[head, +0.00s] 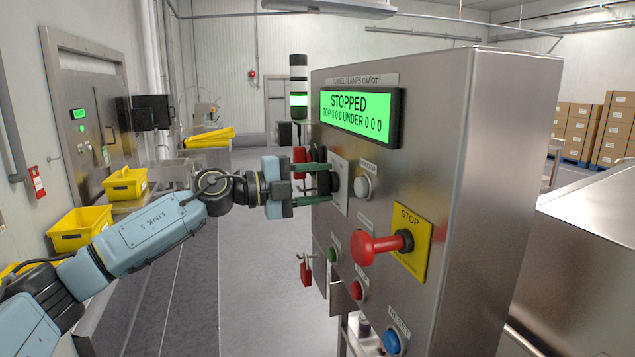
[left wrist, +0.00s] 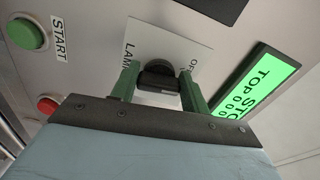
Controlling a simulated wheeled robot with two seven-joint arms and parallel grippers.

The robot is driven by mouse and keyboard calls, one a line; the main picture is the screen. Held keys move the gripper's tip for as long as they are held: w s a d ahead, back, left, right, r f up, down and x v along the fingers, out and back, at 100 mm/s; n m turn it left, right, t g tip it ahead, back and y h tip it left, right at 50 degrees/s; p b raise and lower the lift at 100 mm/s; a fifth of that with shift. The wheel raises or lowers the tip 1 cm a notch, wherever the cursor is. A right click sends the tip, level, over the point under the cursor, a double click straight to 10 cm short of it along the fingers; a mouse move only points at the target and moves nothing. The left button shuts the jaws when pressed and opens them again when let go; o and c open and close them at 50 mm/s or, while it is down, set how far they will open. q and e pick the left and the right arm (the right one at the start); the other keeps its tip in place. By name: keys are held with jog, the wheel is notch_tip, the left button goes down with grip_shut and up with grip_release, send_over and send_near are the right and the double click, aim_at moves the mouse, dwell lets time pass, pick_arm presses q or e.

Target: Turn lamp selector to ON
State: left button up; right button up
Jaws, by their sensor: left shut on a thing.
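The lamp selector is a black knob (left wrist: 158,70) on a white plate (left wrist: 138,38) on the steel control cabinet. The plate shows the letters "LAM" on one side and "OF" on the other; the rest is hidden. My left gripper (head: 322,182) reaches in from the left and is shut on the knob, its green fingers on both sides, as the left wrist view (left wrist: 160,88) also shows. I cannot tell which position the knob points to. In the head view the plate (head: 341,186) shows beside the fingers. My right gripper is not in view.
The cabinet's green display (head: 357,115) reads STOPPED, TOP 0 0 0 UNDER 0 0 0. A white button (head: 363,187), a red stop knob (head: 375,249) and a blue reset button (head: 391,341) lie close by. Yellow bins (head: 82,228) stand at left. The floor between is clear.

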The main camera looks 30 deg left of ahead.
pick_arm(q)
jog(key=m, duration=0.3)
jog(key=shift+r+m, duration=0.1)
jog(key=shift+m, duration=0.2)
jog(key=shift+d+r+m+b, duration=0.1)
jog(key=shift+m+b, duration=0.45)
jog(key=shift+m, duration=1.25)
jog(key=o, duration=1)
jog(key=b+v, duration=1.1)
jog(key=v, duration=0.2)
jog(key=shift+s, duration=0.1)
